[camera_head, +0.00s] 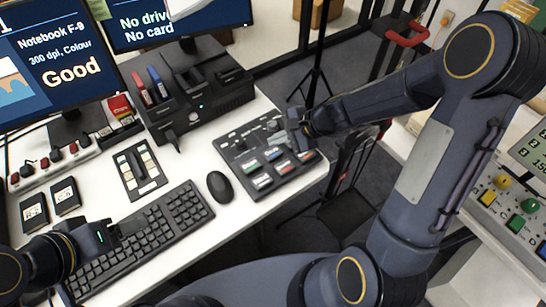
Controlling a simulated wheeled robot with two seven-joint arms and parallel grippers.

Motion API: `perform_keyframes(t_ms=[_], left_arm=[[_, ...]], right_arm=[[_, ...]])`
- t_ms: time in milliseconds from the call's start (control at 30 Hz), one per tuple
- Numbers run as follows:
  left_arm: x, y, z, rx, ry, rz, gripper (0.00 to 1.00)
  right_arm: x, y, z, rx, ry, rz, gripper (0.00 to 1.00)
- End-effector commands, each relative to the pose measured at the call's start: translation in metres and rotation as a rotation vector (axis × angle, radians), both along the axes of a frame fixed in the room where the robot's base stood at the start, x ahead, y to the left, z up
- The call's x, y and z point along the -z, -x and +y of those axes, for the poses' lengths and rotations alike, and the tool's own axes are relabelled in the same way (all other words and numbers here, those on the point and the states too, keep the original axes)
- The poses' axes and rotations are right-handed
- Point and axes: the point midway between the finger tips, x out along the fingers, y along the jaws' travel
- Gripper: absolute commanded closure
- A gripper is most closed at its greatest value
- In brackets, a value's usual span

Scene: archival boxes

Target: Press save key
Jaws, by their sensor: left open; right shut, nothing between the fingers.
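A dark control panel (228,150) with several coloured keys and small knobs lies on the white desk. Its key labels are too small to read, so I cannot tell which is the save key. My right gripper (301,139) is shut and empty, over the panel's right side near its upper right keys. I cannot tell whether its tip touches a key. My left gripper (112,231) is open and empty over the left part of the black keyboard (172,222). A monitor (60,60) reads "Notebook F-9, 300 dpi, Colour, Good".
A black mouse (220,187) lies between keyboard and panel. A small keypad (139,170), two dark cards (66,196) and a power strip (50,166) lie left. A black dock (205,105) stands behind. A second console (505,205) is at far right.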

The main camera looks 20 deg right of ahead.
Motion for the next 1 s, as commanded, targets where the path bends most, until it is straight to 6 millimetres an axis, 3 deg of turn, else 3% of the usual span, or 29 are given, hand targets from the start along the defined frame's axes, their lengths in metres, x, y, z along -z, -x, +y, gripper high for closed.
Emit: perform_keyframes(t_ms=[33,200,1000], left_arm=[[0.0116,0.0001,0.0,0.0,0.0,0.0,0.34],[0.0186,0.0,0.0,0.0,0.0,0.0,0.34],[0.0176,0.0,0.0001,0.0,0.0,0.0,0.34]], right_arm=[[0.0122,-0.0014,-0.0012,0.0,0.0,0.0,1.0],[0.0201,-0.0032,-0.0024,-0.003,-0.001,0.0,1.0],[0.0192,-0.0035,-0.0027,-0.003,-0.001,0.0,1.0]])
